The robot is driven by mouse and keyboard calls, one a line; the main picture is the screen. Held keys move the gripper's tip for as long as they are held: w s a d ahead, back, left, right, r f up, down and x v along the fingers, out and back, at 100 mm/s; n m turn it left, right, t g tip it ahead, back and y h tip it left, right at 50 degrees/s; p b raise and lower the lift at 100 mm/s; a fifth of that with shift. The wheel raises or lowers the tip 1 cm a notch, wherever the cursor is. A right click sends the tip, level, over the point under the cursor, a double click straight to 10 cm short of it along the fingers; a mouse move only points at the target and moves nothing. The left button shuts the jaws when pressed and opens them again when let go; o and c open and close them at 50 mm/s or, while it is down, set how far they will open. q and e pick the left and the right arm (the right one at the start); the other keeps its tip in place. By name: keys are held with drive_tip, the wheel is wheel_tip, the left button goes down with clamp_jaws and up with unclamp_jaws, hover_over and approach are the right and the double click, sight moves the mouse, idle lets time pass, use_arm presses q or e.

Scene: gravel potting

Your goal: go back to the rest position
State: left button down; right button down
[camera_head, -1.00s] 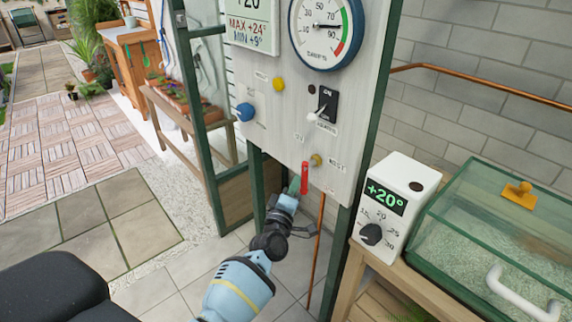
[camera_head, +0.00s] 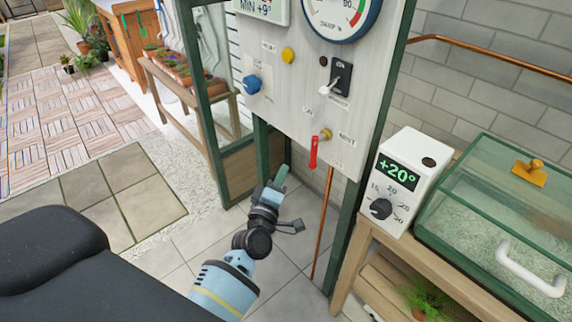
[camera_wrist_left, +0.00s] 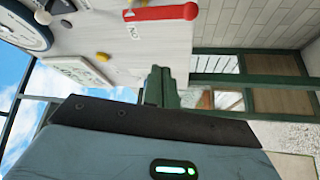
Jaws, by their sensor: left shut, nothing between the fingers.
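My left gripper (camera_head: 280,176) is shut and empty, below and left of the control panel (camera_head: 275,110). In the left wrist view its green fingers (camera_wrist_left: 161,87) are together, apart from the red lever (camera_wrist_left: 160,13). The red lever (camera_head: 314,152) hangs down from its brass valve (camera_head: 326,134) at the panel's lower right. The left arm (camera_head: 250,245) reaches up from the bottom of the head view. My right gripper is not in view.
A white thermostat box (camera_head: 411,150) reading +20° stands on a wooden bench (camera_head: 372,232) at the right. Beside it is a glass case (camera_head: 500,205) with a white handle. A copper pipe (camera_head: 322,225) runs down below the panel. Paved floor (camera_head: 165,262) lies open at the left.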

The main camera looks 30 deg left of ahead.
use_arm(q)
drive_tip(key=shift+s+d, duration=0.15)
drive_tip(key=shift+s, duration=0.5)
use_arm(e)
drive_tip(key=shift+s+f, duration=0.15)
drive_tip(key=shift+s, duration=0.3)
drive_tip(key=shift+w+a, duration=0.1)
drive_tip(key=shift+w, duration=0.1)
